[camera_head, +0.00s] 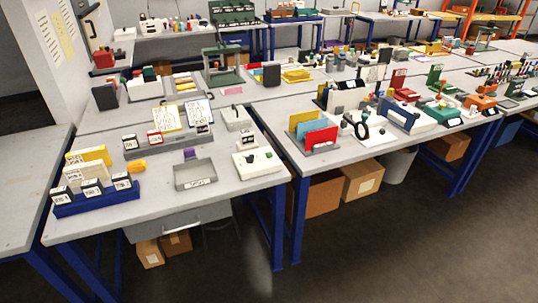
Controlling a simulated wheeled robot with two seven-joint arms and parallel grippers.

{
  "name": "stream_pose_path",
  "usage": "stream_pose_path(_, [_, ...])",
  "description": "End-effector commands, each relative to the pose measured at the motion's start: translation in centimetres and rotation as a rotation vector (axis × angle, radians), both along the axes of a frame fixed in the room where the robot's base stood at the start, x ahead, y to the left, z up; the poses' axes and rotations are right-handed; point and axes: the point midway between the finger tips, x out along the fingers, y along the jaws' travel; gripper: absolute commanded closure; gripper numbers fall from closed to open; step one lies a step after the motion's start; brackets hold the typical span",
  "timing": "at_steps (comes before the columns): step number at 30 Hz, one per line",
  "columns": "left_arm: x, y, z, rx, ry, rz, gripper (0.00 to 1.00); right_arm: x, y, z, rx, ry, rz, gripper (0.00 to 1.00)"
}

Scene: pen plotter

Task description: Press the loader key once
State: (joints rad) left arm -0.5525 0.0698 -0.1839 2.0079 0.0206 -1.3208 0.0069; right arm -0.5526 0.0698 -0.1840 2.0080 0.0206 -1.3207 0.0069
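I cannot tell for certain which thing is the plotter or its loader key, as everything is small. A low white box (258,163) with small dark and green parts on top stands near the front right corner of the near table. Another white unit (236,118) stands behind it, and white cards with drawn lines (165,119) are at the middle of that table. No key can be read as labelled loader. Neither of my grippers is in view.
A grey tray (195,174) lies left of the white box. A blue rack (96,198) with ink-like boxes stands at the front left. A file holder (316,135) and a dark ring-shaped thing (356,126) are on the right table. The floor in front (390,240) is clear.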

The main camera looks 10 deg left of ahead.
Motion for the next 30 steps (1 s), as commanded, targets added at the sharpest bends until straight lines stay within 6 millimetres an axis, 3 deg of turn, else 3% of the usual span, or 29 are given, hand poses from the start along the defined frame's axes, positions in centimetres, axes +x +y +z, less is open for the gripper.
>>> stream_pose_path(6, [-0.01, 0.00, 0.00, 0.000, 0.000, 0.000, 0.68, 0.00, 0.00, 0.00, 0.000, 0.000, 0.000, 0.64])
stream_pose_path(11, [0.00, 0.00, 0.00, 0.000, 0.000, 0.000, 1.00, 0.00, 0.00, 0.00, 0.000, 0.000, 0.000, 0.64])
stream_pose_path(30, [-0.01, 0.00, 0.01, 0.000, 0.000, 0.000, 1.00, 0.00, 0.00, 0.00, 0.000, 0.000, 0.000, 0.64])
